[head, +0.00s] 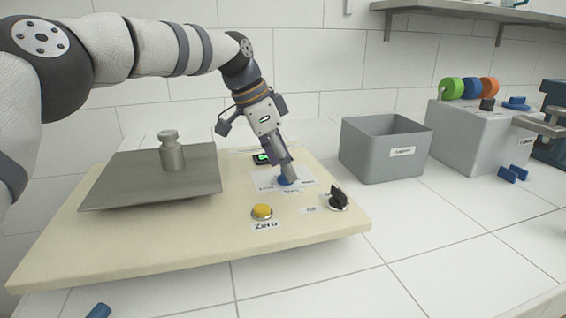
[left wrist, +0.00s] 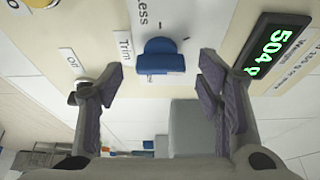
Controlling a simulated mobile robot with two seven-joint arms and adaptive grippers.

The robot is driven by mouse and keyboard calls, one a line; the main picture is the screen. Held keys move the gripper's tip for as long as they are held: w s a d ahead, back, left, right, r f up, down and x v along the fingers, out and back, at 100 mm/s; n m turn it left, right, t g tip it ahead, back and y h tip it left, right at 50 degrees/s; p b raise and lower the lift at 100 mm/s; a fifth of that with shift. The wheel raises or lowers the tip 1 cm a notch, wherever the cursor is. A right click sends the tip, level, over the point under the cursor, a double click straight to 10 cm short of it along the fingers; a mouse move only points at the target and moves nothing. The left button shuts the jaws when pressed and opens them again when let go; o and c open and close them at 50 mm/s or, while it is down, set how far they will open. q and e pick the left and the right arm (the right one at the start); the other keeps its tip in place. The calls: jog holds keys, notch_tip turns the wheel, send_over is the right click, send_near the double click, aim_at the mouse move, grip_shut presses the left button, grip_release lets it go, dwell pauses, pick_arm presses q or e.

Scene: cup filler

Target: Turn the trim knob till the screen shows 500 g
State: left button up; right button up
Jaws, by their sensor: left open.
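The blue trim knob (left wrist: 162,56) sits on the cream board, beside a "Trim" label and the word "Less". My left gripper (left wrist: 162,75) is open, with one finger on each side of the knob and gaps between pads and knob. In the head view, the gripper (head: 288,174) points down at the knob (head: 287,181) and hides part of it. The screen (left wrist: 276,52) reads 504 g in green in the left wrist view. In the head view the screen (head: 262,158) is partly hidden behind the gripper. My right gripper is not in view.
A steel weight (head: 171,152) stands on the grey scale plate (head: 120,185). A yellow zero button (head: 262,211) and a black knob (head: 338,198) are on the board near the trim knob. A grey bin (head: 385,150) stands behind to the right. The front right tiles are clear.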

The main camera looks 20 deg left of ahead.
pick_arm(q)
jog(key=shift+d+f, duration=0.1)
jog(key=shift+f, duration=0.2)
jog(key=shift+c, duration=0.6)
